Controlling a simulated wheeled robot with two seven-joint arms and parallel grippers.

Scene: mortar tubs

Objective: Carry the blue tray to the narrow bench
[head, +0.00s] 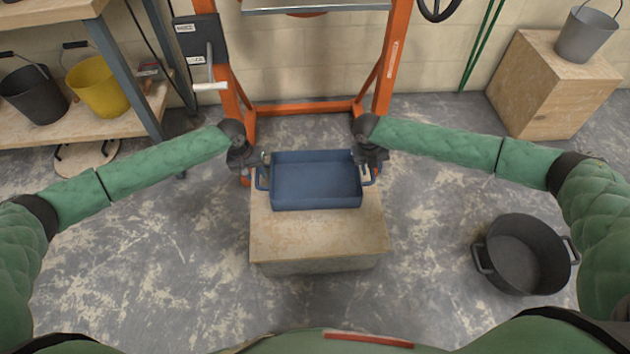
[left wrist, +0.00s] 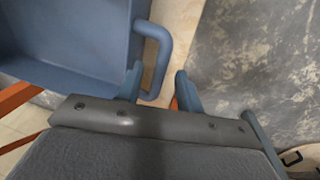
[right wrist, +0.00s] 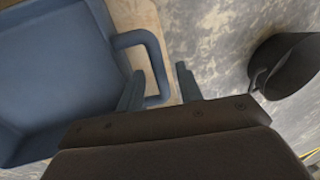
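The blue tray (head: 316,190) is empty and sits level on the back part of a low wooden block (head: 318,236). It has a loop handle on each side. My left gripper (head: 261,163) is at the left handle (left wrist: 163,50); its two fingers are apart, one on each side of the handle bar. My right gripper (head: 369,162) is at the right handle (right wrist: 155,52), also with fingers apart on either side of the bar. Neither gripper is closed on the tray. I cannot tell which thing in view, if any, is the narrow bench.
An orange frame (head: 305,108) with a metal platform (head: 315,5) stands behind the block. A black tub (head: 522,255) is on the floor at right. A wooden box (head: 550,85) holds a grey bucket (head: 588,35). Shelving with buckets (head: 98,85) stands at left.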

